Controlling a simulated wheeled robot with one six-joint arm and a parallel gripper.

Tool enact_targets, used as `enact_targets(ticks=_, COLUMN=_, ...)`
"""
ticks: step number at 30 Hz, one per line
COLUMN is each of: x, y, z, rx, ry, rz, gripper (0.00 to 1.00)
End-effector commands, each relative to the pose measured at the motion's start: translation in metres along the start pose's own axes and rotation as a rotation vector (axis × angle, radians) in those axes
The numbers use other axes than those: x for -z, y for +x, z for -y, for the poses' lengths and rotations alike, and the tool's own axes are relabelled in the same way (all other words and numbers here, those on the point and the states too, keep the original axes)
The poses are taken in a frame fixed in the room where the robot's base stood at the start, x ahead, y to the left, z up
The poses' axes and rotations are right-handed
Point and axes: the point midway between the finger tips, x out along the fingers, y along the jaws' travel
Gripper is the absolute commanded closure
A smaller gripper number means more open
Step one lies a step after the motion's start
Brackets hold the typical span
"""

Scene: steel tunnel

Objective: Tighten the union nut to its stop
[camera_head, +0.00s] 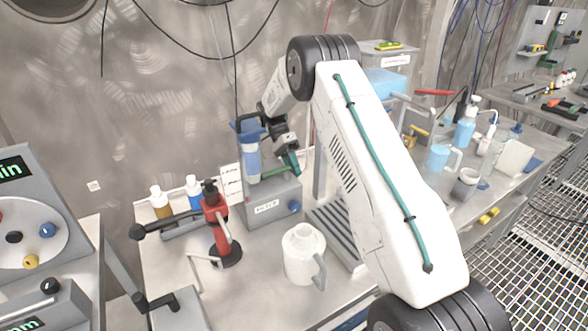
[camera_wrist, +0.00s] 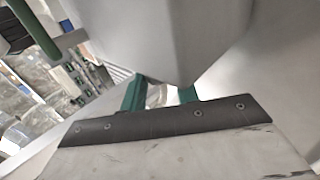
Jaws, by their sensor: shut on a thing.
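My gripper (camera_head: 283,163) is at the grey bench unit (camera_head: 272,208), beside the upright clear-blue cylinder with a blue top (camera_head: 249,158). In the wrist view its two green fingertips (camera_wrist: 160,95) are against a large grey faceted body, which I take to be the union nut (camera_wrist: 185,40). The gripper is shut on it. In the head view the nut is hidden behind the gripper or too small to make out. The contact between fingertips and nut is partly covered by the dark finger mount in the wrist view. I cannot tell how far the nut is turned.
A white jug (camera_head: 303,254) stands in front. A ribbed grey tray (camera_head: 336,232) lies to the right. The wall is close behind the unit.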

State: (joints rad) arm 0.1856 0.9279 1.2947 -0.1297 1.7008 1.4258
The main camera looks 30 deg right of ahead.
Motion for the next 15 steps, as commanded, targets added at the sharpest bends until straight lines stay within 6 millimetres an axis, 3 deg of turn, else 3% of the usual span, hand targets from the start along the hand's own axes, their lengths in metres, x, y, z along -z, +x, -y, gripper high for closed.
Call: enact_targets(ticks=15, x=-0.0003, y=-0.0006, z=0.0044, rx=-0.217, ry=-0.001, rz=-0.002, gripper=0.92)
